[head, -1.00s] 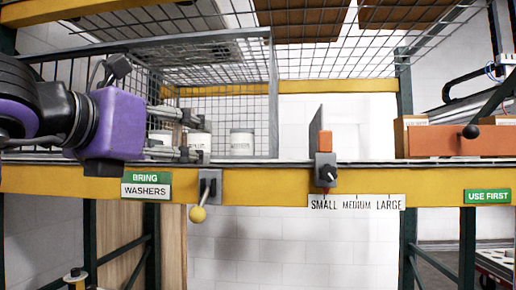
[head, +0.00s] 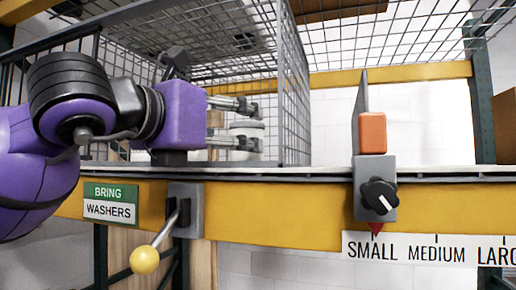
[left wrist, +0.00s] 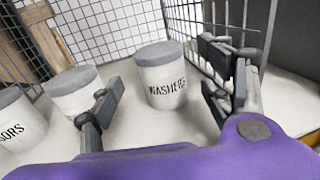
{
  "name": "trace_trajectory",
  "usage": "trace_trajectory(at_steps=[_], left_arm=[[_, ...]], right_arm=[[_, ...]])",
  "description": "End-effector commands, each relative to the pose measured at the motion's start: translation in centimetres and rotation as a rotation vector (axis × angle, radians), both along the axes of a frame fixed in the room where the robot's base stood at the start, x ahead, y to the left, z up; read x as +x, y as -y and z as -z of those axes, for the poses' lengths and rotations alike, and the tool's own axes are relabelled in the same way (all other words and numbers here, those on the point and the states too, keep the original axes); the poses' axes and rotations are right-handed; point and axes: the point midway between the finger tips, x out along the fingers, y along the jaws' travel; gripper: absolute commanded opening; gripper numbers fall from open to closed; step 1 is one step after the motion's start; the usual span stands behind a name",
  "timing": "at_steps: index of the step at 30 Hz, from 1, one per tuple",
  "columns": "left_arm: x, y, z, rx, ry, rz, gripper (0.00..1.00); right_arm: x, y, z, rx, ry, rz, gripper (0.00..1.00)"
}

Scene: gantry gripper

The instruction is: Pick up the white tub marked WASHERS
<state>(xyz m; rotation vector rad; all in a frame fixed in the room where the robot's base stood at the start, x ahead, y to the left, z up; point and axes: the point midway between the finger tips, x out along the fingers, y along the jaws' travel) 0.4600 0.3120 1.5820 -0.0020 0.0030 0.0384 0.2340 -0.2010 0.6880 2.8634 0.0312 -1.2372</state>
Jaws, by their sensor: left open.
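The white tub marked WASHERS (left wrist: 166,82) has a grey lid and stands upright on the shelf in the left wrist view. My left gripper (left wrist: 161,104) is open, one finger on each side in front of the tub, with a gap to each. In the head view my left gripper (head: 254,127) reaches in from the left at the cage, and part of a white tub (head: 247,131) shows between its fingers. The label is not readable there. My right gripper is not in view.
Two other white tubs stand left of it, a middle one (left wrist: 73,90) and one ending in "ORS" (left wrist: 18,122). Wire mesh (head: 292,90) closes in on the right. A lever with a yellow knob (head: 145,260) and a dial (head: 379,195) at SMALL are on the yellow beam (head: 290,213).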

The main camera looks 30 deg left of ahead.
Motion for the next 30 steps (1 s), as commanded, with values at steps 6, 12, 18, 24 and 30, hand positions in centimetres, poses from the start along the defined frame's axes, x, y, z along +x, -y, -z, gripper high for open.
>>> trace_trajectory(at_steps=[6,12,18,24,30], left_arm=[[2.4,-0.2,-0.1,0.003,-0.001,-0.004,0.72],[5.4,-0.3,-0.1,0.005,0.0,-0.006,0.72],[7.1,-0.3,0.2,0.003,-0.002,-0.002,0.72],[7.1,-0.3,0.1,0.001,-0.001,-0.001,0.72],[7.1,-0.3,0.1,0.001,0.0,-0.001,0.48]], right_arm=[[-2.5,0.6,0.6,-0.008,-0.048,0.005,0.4],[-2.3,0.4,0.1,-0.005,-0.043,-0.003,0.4],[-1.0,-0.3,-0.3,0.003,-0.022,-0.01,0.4],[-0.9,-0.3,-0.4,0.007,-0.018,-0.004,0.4],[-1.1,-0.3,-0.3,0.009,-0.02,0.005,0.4]])
